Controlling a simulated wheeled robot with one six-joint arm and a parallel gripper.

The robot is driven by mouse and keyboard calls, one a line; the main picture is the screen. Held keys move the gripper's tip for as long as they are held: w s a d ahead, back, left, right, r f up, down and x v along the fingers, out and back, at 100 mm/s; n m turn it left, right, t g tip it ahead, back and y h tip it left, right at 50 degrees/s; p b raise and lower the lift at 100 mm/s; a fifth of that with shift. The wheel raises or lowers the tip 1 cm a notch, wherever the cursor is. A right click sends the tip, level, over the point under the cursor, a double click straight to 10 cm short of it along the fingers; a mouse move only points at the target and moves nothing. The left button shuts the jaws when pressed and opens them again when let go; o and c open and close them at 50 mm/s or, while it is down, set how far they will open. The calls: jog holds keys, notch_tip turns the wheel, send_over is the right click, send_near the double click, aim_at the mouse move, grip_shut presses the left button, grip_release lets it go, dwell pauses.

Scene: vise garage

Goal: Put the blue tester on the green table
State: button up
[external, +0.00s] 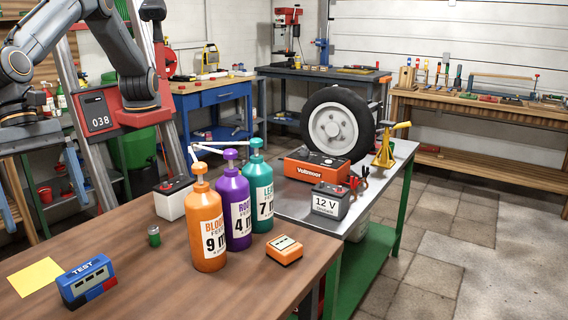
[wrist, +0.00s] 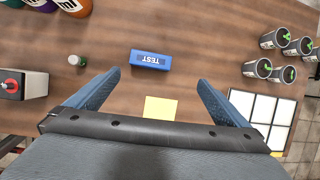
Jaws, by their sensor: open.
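The blue tester (external: 87,282) stands on the brown wooden table at the front left, with TEST on its top and a red patch at its lower right. In the wrist view the tester (wrist: 151,60) lies ahead of my gripper (wrist: 160,82), roughly between the lines of its two blue fingers but beyond their tips. My gripper is open and empty, apart from the tester. Its fingers are not visible in the external view. The green table (external: 375,255), with a grey metal top and green frame, stands beyond the wooden table to the right.
On the wooden table are three pump bottles (external: 208,228), an orange device (external: 285,251), a small green-capped jar (external: 154,236) and a yellow note (external: 35,277). The green table holds a wheel (external: 334,126), a Voltmeer box (external: 316,167), a 12 V battery (external: 329,203) and a yellow jack stand (external: 385,150).

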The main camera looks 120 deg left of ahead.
jog(key=s+d+f+n+h, duration=0.1)
jog(key=s+d+n+h, duration=0.25)
jog(key=d, duration=0.35)
jog(key=s+d+n+h, duration=0.2)
jog(key=d+n+h, duration=0.15)
jog(key=d, duration=0.25)
jog(key=r+n+t+y+b, duration=0.15)
jog(key=n+t+y, duration=0.7)
jog(key=n, duration=1.95)
send_over(89, 275)
jog(key=s, duration=0.6)
jog(key=t+h, duration=0.1)
jog(key=t, duration=0.1)
jog(key=shift+n, duration=0.3)
jog(key=f, duration=1.3)
jog(key=shift+w+d+f+b, duration=0.1)
jog(key=shift+w+b, duration=0.1)
jog(key=shift+b, duration=0.2)
jog(key=shift+w+f, duration=0.2)
jog(key=p+x, duration=0.1)
jog(key=x, duration=0.6)
jog(key=shift+w+f+p, duration=0.1)
jog(key=shift+w+p, duration=0.05)
jog(key=shift+p, duration=0.25)
jog(key=shift+c, duration=0.4)
